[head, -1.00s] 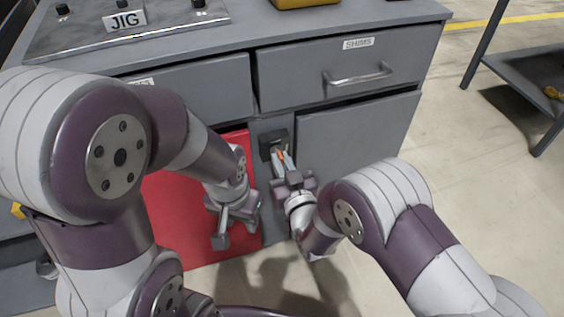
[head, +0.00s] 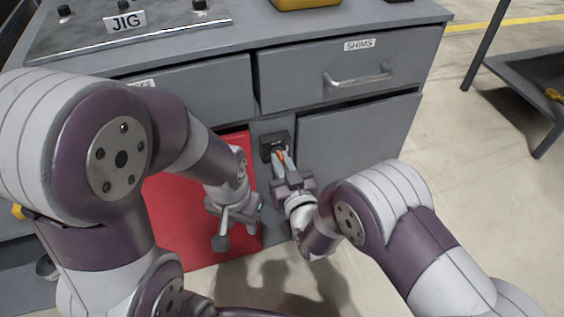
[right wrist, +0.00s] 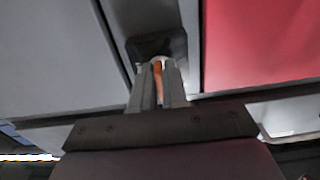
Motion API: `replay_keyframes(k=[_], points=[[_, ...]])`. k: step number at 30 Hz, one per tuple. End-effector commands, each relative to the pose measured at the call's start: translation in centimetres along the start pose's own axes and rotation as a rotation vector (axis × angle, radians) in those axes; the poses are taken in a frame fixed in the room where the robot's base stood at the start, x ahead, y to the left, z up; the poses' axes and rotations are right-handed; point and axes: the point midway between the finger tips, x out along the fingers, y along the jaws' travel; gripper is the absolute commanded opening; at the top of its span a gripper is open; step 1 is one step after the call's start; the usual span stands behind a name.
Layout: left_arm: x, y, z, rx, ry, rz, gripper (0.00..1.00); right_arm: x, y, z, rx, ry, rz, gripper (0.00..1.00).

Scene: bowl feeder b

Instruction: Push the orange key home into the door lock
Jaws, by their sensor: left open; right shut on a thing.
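The orange key (head: 281,155) is between the fingers of my right gripper (head: 281,160), which is shut on it at the black door lock (head: 274,142). In the right wrist view the key (right wrist: 158,82) stands between the two fingers (right wrist: 159,88), its far end towards the dark lock housing (right wrist: 152,47). The fingers hide how deep the key sits in the lock. My left gripper (head: 232,228) is open and empty, low in front of the red door panel.
The red door panel (head: 180,225) is left of the lock, and a grey door (head: 350,135) is right of it. The drawer marked SHIMS (head: 300,80) is above. A bench (head: 535,75) stands at the right on open floor.

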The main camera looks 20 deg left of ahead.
Motion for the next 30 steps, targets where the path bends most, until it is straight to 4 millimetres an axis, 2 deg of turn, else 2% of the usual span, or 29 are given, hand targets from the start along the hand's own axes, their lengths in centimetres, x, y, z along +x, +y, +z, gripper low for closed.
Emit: replay_keyframes(k=[25, 26, 28, 30], points=[[0.07, 0.0, 0.01, 0.0, 0.0, 0.0, 0.43, 0.38, 0.0, -0.16, 0.001, 0.004, 0.0, 0.0], [0.07, 0.0, 0.01, 0.0, 0.0, 0.0, 0.43, 0.38, 0.0, -0.17, 0.001, 0.004, 0.0, 0.17], [0.07, 0.0, 0.01, 0.0, 0.0, 0.0, 0.43, 0.37, 0.0, -0.15, 0.001, 0.003, 0.0, 0.39], [0.07, 0.0, 0.01, 0.0, 0.0, 0.0, 0.43, 0.36, 0.0, -0.13, 0.0, 0.003, 0.0, 0.43]])
